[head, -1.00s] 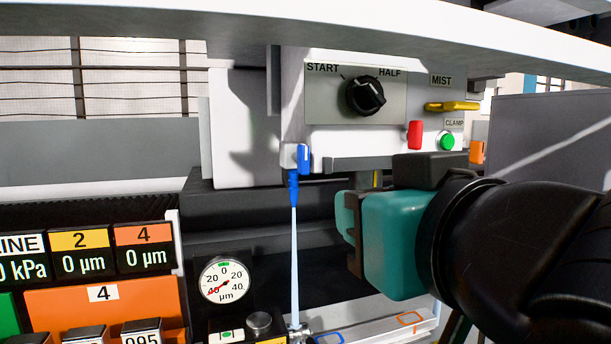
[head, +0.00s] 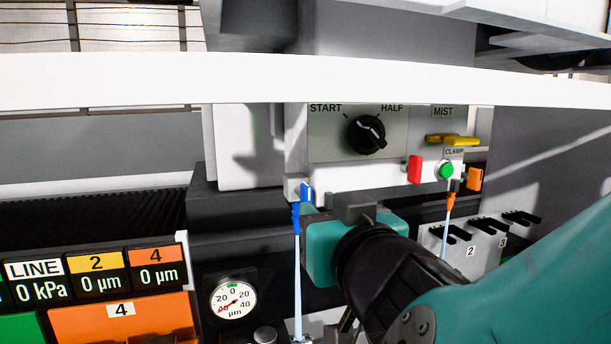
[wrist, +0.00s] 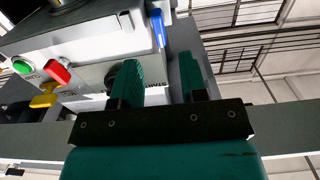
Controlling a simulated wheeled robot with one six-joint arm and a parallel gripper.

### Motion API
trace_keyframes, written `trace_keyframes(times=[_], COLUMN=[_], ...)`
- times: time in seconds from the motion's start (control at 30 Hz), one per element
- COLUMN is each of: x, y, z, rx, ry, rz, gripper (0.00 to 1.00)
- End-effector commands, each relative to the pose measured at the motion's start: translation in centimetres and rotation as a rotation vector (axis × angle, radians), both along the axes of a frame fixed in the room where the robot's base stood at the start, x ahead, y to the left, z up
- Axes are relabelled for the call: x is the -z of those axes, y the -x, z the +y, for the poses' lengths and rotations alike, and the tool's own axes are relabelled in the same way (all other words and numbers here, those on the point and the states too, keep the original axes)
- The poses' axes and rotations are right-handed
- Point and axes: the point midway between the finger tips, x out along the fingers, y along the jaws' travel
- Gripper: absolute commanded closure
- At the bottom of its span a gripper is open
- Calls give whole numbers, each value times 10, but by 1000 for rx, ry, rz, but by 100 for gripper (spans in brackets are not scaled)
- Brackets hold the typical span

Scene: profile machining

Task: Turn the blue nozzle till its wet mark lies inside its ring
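The blue nozzle (head: 305,194) sits at the lower left corner of the white machine head, with a pale jet running straight down from it. Its blue lever also shows in the wrist view (wrist: 158,28), just beyond my fingertips and between their lines. My gripper (wrist: 160,66) is open, its two teal fingers apart with nothing between them. In the head view my gripper (head: 310,215) is just below and right of the nozzle; whether it touches cannot be told. The wet mark and the blue ring are not visible now.
A black knob (head: 366,134), a red lever (head: 414,170), a green button (head: 445,170) and a yellow lever (head: 452,140) are on the machine face. An orange nozzle (head: 453,190) with its own jet is at right. A dial gauge (head: 233,299) stands lower left.

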Motion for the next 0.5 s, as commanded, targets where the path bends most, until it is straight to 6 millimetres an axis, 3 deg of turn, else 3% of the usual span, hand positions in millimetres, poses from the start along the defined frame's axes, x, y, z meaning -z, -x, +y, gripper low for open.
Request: trace_keyframes(times=[0.03, 0.2, 0.5], x=[-5, -5, 0], y=[-13, -42, -63], z=[1, 10, 18], rx=[8, 5, 1], ry=[3, 2, -1], rz=[2, 2, 0], gripper=[61, 61, 61])
